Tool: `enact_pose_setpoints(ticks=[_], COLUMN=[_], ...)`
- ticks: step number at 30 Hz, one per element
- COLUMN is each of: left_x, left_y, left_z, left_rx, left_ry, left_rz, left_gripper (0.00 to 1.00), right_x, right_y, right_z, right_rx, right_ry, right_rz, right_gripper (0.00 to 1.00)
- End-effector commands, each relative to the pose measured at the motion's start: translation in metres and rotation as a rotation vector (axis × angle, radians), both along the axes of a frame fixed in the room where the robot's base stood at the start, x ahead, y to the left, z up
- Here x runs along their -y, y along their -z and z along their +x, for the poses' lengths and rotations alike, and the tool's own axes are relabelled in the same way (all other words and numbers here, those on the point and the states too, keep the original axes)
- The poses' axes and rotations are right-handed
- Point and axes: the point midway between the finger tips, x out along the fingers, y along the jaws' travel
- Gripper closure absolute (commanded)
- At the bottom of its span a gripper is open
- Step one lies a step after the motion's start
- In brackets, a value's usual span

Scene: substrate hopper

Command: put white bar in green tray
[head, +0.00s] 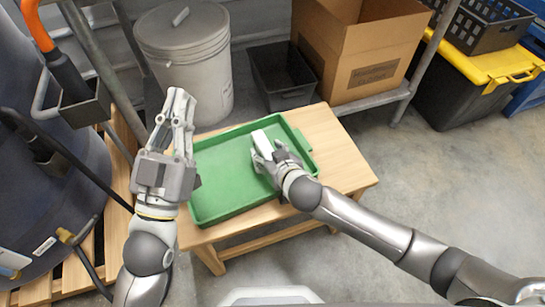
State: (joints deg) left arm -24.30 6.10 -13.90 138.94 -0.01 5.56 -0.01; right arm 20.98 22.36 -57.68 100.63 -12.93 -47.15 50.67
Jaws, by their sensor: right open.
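The green tray (222,172) lies on a light wooden table, with raised edges and a handle on its right side. The white bar (260,138) is over the tray's right part, near the far wall, tilted in the picture. Whether it rests on the tray floor cannot be told. My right gripper (263,151) is open at the bar's near end, its fingers around or beside the bar and hiding that end. My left gripper (181,96) is raised at the tray's left side, pointing away, with nothing visible in it. Its jaw opening is unclear.
A lidded grey bucket (187,65), a black bin (284,78) and a cardboard box (352,50) stand behind the table (335,150). A large dark container (45,190) on a pallet is at left. The tray's left and middle are bare.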

Motion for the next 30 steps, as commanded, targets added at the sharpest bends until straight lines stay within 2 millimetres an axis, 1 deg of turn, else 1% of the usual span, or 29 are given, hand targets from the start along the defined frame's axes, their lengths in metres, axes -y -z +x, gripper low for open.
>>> enact_pose_setpoints(ticks=[2,5,12,17,23,30], left_x=[0.0,-0.001,-0.003,-0.005,-0.01,-0.019], left_y=[0.001,0.011,0.045,0.07,0.102,0.139], left_z=[0.001,0.006,0.018,0.021,0.018,0.008], left_rx=[-0.014,-0.075,-0.267,-0.402,-0.572,-0.768], left_ry=[0.0,-0.005,-0.017,-0.025,-0.034,-0.046], left_rz=[0.004,0.021,0.074,0.11,0.153,0.203], left_gripper=[1.0,1.0,1.0,1.0,1.0,1.0], right_x=[0.0,0.002,0.01,0.016,0.023,0.032], right_y=[-0.004,-0.006,-0.019,-0.027,-0.038,-0.052], right_z=[0.0,-0.006,-0.025,-0.038,-0.056,-0.078], right_rx=[0.001,-0.001,-0.001,-0.001,-0.002,-0.002], right_ry=[-0.001,0.0,-0.001,0.0,0.0,-0.001], right_rz=[0.0,0.001,0.0,0.001,-0.001,0.0], right_gripper=[0.47,0.47,0.47,0.47,0.47,0.47])
